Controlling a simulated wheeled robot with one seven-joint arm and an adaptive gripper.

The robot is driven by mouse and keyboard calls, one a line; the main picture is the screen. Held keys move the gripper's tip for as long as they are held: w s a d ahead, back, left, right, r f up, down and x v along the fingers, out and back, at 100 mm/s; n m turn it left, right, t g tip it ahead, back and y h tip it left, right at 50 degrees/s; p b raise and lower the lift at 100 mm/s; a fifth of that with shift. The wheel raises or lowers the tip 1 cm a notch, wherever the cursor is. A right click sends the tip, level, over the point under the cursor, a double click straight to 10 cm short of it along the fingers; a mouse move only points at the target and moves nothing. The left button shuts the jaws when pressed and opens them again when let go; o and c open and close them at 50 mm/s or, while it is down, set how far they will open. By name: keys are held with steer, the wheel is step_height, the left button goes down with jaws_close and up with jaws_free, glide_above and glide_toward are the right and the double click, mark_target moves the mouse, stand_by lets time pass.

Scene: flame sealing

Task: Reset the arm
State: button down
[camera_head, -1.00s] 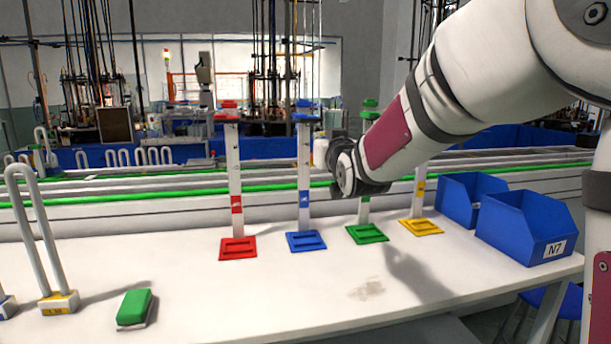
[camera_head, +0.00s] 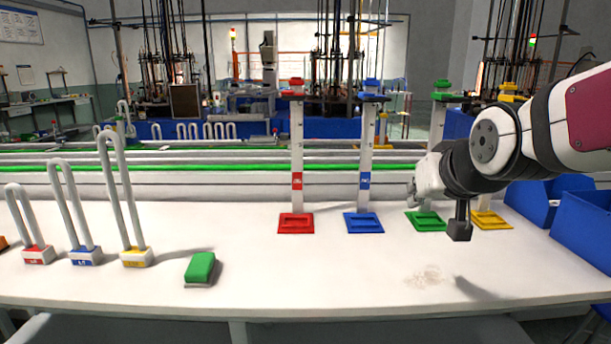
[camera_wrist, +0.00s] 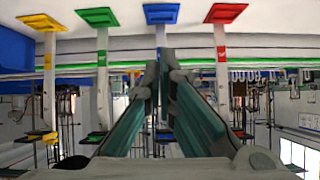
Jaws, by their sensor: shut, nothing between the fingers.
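In the head view my arm reaches in from the right. My gripper (camera_head: 412,191) hangs in the air above the table, in front of the green stand (camera_head: 426,221), hiding part of its post. In the wrist view my gripper's fingertips (camera_wrist: 158,66) meet, shut and empty. That view is upside down. It shows the bases of the yellow stand (camera_wrist: 44,23), green stand (camera_wrist: 97,17), blue stand (camera_wrist: 161,13) and red stand (camera_wrist: 225,13) beyond the fingers. The gripper touches none of them.
A white table (camera_head: 330,272) has a green block-shaped eraser (camera_head: 201,267) and a faint smudge (camera_head: 427,276). Several grey U-shaped tubes on coloured bases, one yellow (camera_head: 136,257), stand at left. Blue bins (camera_head: 585,230) sit at right. The front middle is clear.

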steer(key=s+f+g, duration=0.3)
steer(key=s, duration=0.8)
steer(key=s+f+g, duration=0.3)
steer(key=s+g, duration=0.1)
steer(key=s, duration=0.8)
steer(key=s+f+g, duration=0.3)
steer(key=s+f, duration=0.1)
steer(key=s, duration=0.7)
step_height(320, 180, up, 20)
steer(key=t+p, duration=0.3)
steer(key=p, duration=1.5)
steer(key=shift+w+a+f, duration=0.25)
steer(key=shift+w+a, duration=0.05)
steer(key=shift+a, duration=0.05)
steer(key=shift+d, duration=0.1)
